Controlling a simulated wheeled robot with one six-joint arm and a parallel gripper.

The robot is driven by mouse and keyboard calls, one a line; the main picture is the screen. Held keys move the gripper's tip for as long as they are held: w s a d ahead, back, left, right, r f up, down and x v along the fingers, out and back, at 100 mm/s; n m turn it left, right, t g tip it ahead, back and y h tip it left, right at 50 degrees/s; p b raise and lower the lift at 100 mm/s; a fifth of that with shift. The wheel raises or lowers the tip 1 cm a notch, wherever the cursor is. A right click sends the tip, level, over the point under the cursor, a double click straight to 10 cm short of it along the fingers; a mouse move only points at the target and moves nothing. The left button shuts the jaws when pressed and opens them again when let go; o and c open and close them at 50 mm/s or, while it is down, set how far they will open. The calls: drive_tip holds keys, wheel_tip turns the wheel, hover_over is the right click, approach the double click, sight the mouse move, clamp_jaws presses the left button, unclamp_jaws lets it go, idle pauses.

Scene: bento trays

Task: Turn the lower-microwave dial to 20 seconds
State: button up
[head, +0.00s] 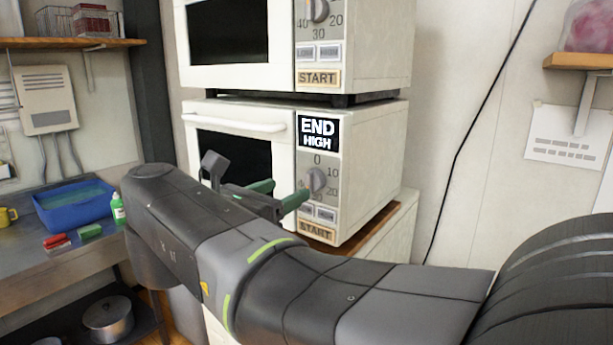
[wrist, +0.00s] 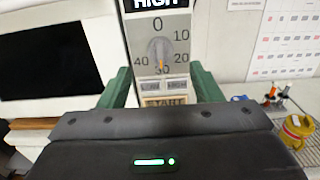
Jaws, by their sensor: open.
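The lower microwave (head: 370,160) is white, with its door on the left and a control panel on the right. Its display (head: 318,133) reads END HIGH. Its grey dial (head: 317,180) also shows in the wrist view (wrist: 159,50), where an orange mark at its lower end points down toward 30. My gripper (head: 280,193) has green fingers and is in front of the panel. In the wrist view the open fingers (wrist: 160,84) stand on either side of the panel, below the dial, with nothing between them. The START button (wrist: 165,101) is partly hidden by my gripper.
The upper microwave (head: 375,45) stands on the lower one, with its own dial. The lower door handle (head: 235,122) sticks out left of the panel. At left, a counter holds a blue tub (head: 75,208) and a green bottle (head: 117,208). A wall shelf (head: 580,61) is at right.

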sight(308, 180)
drive_tip(key=shift+p+x, duration=1.1)
drive_tip(key=shift+x, duration=2.7)
drive_tip(key=c, duration=1)
